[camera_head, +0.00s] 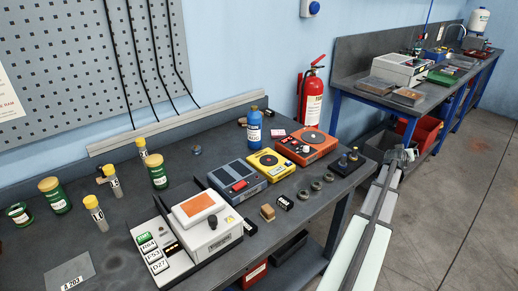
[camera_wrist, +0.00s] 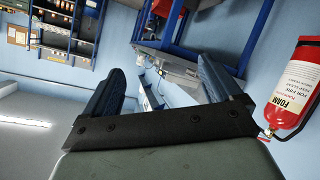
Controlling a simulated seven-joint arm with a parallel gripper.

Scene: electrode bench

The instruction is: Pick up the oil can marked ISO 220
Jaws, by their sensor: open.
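No marking ISO 220 is readable in the head view, so I cannot tell which container is the oil can. Green cans with yellow lids stand at the left of the bench: one (camera_head: 55,196), one at the edge (camera_head: 19,214) and one further right (camera_head: 158,171). A blue bottle (camera_head: 254,127) with a white label stands at the back of the bench. My gripper (camera_head: 403,154) is at the right, beyond the bench's right end and far from these containers. In the wrist view my gripper (camera_wrist: 165,88) is open, with nothing between its fingers.
Several yellow-capped bottles (camera_head: 96,212) stand among the cans. A white device (camera_head: 205,225) sits front centre. Grey, yellow and orange boxes (camera_head: 306,146) stand right of it. A fire extinguisher (camera_head: 312,95) hangs on the wall; it also shows in the wrist view (camera_wrist: 296,88). A second bench (camera_head: 440,88) stands behind.

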